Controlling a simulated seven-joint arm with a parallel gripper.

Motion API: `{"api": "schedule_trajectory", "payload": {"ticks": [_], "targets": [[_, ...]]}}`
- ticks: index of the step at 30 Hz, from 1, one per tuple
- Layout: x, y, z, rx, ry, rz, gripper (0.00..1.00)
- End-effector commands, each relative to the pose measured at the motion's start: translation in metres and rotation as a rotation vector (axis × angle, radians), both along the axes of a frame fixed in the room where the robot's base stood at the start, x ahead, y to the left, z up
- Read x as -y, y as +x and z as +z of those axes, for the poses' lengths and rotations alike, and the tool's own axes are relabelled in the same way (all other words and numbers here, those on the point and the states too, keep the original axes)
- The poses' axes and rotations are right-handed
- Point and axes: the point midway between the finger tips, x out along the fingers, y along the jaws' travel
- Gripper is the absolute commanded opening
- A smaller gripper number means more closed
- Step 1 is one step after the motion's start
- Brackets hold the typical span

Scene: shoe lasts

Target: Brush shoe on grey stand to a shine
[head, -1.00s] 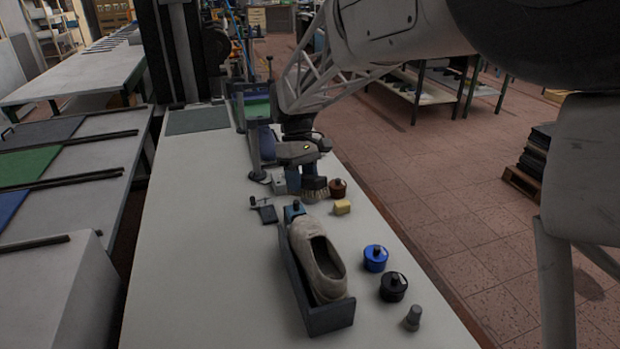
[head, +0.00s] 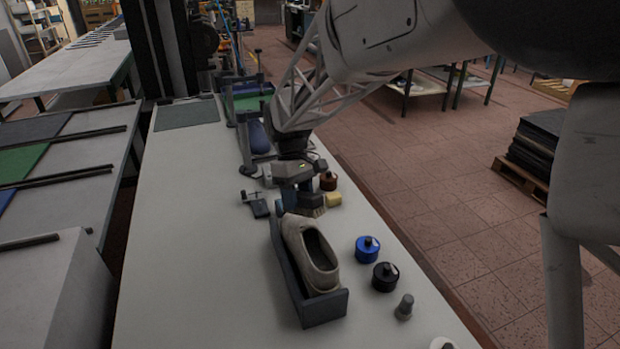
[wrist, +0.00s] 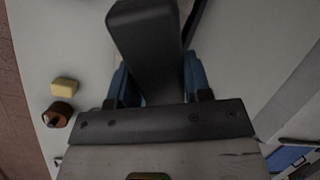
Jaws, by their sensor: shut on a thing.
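A beige shoe (head: 308,252) rests in a long dark grey stand (head: 324,308) on the light bench, its opening facing up. My gripper (head: 297,199) is over the far, toe end of the shoe. It is shut on a dark-backed brush (head: 311,208) with pale bristles. In the wrist view the brush's dark back (wrist: 146,38) sticks out between my blue fingers (wrist: 156,78). I cannot tell whether the bristles touch the shoe. The wrist view does not clearly show the shoe; the brush blocks its middle.
Blue (head: 367,249) and black (head: 385,276) jars and a grey peg-like piece (head: 404,306) stand right of the stand. A yellow block (head: 332,199) and brown jar (head: 328,180) are by my gripper. A small dark fixture (head: 256,203) lies left. The bench's left side is clear.

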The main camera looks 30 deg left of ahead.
Motion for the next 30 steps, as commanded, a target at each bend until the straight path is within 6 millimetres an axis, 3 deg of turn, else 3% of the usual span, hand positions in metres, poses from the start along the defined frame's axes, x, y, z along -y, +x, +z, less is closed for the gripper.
{"api": "schedule_trajectory", "payload": {"ticks": [30], "targets": [[0.0043, -0.0042, -0.0083, 0.001, 0.001, 0.0, 0.22]]}}
